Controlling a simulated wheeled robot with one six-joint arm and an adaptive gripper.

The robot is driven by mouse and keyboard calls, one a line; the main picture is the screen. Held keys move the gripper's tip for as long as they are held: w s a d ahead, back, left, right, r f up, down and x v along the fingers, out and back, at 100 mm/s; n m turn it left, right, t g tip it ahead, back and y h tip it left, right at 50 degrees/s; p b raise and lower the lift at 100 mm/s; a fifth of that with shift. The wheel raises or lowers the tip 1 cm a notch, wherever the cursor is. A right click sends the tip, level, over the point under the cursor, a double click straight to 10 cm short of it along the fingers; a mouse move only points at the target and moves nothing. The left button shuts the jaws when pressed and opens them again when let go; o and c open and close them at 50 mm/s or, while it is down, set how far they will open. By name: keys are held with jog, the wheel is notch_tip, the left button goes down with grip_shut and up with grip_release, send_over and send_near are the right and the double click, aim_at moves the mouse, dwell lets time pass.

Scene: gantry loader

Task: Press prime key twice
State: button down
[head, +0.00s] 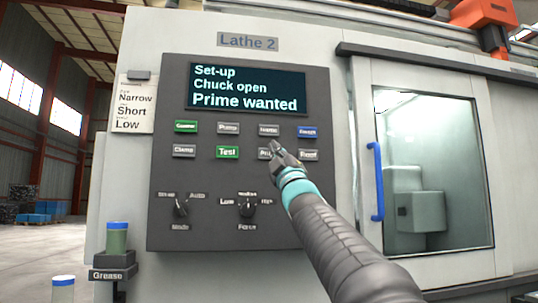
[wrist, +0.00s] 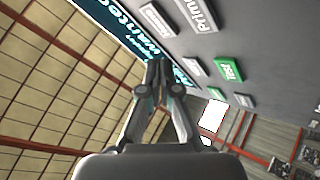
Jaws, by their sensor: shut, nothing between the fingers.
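The prime key (head: 264,154) is a grey key in the lower row of the dark control panel (head: 300,215), just right of the green Test key (head: 227,152). My gripper (head: 274,147) is shut and empty, its tips in front of the prime key and covering its right part. In the wrist view the prime key (wrist: 201,14) shows at the top, up and right of my shut fingertips (wrist: 157,64). I cannot tell whether the tips touch the panel. The display (head: 247,89) reads "Set-up", "Chuck open", "Prime wanted".
Other keys sit close around, including a blue key (head: 307,132) at upper right. Two knobs (head: 181,206) (head: 247,206) are below. A blue door handle (head: 376,181) stands right of the panel. A grease bottle (head: 117,238) sits at lower left.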

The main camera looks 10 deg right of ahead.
jog(key=s+d+f+m+g+h, duration=0.1)
jog(key=s+f+m+g+h, duration=0.35)
jog(key=f, duration=0.95)
jog(key=s+d+f+m+g+h, duration=0.2)
jog(key=s+f+m+g, duration=0.45)
jog(key=f, duration=0.85)
jog(key=s+a+f+m+g, duration=0.1)
jog(key=s+f+g, duration=0.4)
jog(key=s+f, duration=0.8)
jog(key=s+a+f+m+g, duration=0.2)
jog(key=s+f+g, duration=0.2)
jog(key=s+f, duration=1)
notch_tip(320, 180, down, 5)
jog(key=shift+s+r+m+g+y, duration=0.2)
jog(key=shift+m+g+y, duration=0.1)
jog(key=shift+g+y, duration=0.15)
jog(key=shift+d, duration=0.15)
